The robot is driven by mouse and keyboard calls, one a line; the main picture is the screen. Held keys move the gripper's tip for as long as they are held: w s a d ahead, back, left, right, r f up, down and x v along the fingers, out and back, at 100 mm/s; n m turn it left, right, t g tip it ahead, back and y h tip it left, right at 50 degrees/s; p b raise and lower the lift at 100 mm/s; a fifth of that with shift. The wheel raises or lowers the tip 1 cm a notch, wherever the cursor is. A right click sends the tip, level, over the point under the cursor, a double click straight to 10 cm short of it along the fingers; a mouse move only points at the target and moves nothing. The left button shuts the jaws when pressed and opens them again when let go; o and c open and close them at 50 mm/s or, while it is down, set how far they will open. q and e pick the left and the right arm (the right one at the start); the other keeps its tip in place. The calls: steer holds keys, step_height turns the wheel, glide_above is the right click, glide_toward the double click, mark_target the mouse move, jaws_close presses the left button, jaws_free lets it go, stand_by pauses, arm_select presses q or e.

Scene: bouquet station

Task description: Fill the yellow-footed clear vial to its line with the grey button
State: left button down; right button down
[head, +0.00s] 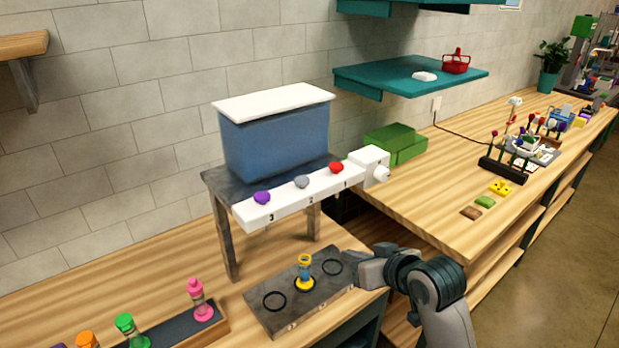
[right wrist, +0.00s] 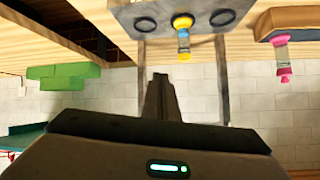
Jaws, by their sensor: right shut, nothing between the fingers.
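The yellow-footed vial (head: 305,268) stands upright on the middle ring of a grey plate (head: 270,308). It also shows, upside down, in the right wrist view (right wrist: 183,40), with yellow and blue bands. I cannot tell its liquid level or line. The grey button (head: 302,181) sits in the middle of the white dispenser bar (head: 290,205), above the number 2, between a purple button (head: 262,197) and a red button (head: 336,167). My right gripper (head: 364,269) is shut and empty, at the right end of the plate, apart from vial and button. My left gripper is out of view.
A blue tank (head: 275,140) with a white lid stands on a grey stand (head: 222,225) behind the bar. A rack (head: 190,330) holding pink, green and orange vials is at the lower left. A white block (head: 368,163) with a knob adjoins the bar's right end.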

steer(key=s+a+r+n+t+y, duration=0.1)
steer(key=a+r, duration=0.1)
steer(key=r, duration=1)
steer(key=s+a+r+n+t+y+p, duration=0.1)
steer(key=r+n+y, duration=0.1)
steer(key=r, duration=1)
steer(key=shift+s+a+r, duration=0.15)
steer(key=shift+s+a, duration=0.05)
steer(key=shift+a, duration=0.2)
steer(key=shift+w, duration=0.1)
steer(key=p, duration=0.4)
glide_above(302, 183)
steer(key=s+d, duration=0.1)
steer(key=d, duration=0.1)
step_height(302, 183, down, 2)
steer(key=f, duration=0.1)
steer(key=f+p, duration=0.1)
steer(key=shift+w+a+f, duration=0.2)
steer(key=shift+a+f, duration=0.1)
steer(key=shift+f, duration=0.1)
steer(key=shift+s+d+f+p, duration=0.1)
steer(key=shift+f+p, duration=0.35)
steer(key=shift+f, duration=0.45)
